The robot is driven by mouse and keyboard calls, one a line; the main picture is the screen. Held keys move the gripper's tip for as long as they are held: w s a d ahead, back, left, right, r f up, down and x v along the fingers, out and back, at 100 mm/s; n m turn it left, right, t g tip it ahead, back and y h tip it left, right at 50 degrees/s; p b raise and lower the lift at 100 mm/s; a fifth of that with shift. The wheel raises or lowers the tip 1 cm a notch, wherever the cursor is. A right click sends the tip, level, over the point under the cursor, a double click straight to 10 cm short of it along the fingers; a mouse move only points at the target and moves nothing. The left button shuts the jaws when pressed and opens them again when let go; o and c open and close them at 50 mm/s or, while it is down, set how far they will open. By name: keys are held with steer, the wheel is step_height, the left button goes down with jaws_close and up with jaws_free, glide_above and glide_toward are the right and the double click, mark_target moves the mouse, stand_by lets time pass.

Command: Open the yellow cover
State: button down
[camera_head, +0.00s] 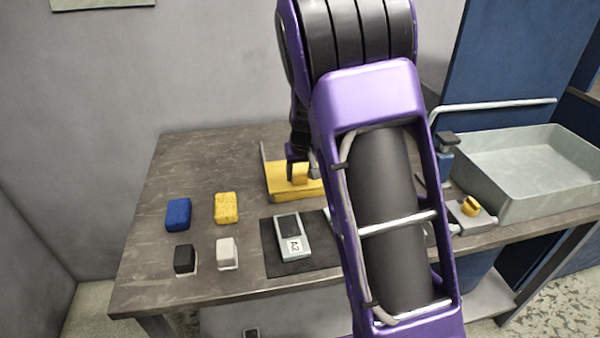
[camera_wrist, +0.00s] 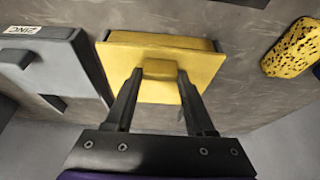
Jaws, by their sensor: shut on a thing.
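The yellow cover (camera_head: 284,195) is on the back middle of the table, partly hidden by my arm in the head view. In the wrist view, the yellow cover (camera_wrist: 205,60) is a flat square plate with a raised yellow block-shaped handle (camera_wrist: 160,69). It appears to lie over a box, whose darker side shows along its far edge. My gripper (camera_wrist: 160,76) has one finger on each side of the handle and is shut on it.
A grey box marked ZINC (camera_wrist: 62,62) stands beside the cover. A spotted yellow sponge (camera_head: 227,207), blue sponge (camera_head: 178,214), black block (camera_head: 184,260) and white block (camera_head: 227,253) lie left. A labelled device (camera_head: 292,238) sits on a dark mat (camera_head: 275,268). A grey basin (camera_head: 520,212) stands right.

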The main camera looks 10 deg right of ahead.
steer(key=w+p, duration=0.1)
steer(key=w, duration=0.9)
steer(key=shift+w, duration=0.2)
steer(key=shift+c, duration=1.2)
jaws_free()
steer(key=shift+s, duration=0.1)
steer(key=p+v, duration=0.1)
steer(key=v, duration=1.6)
steer(key=shift+r, duration=0.15)
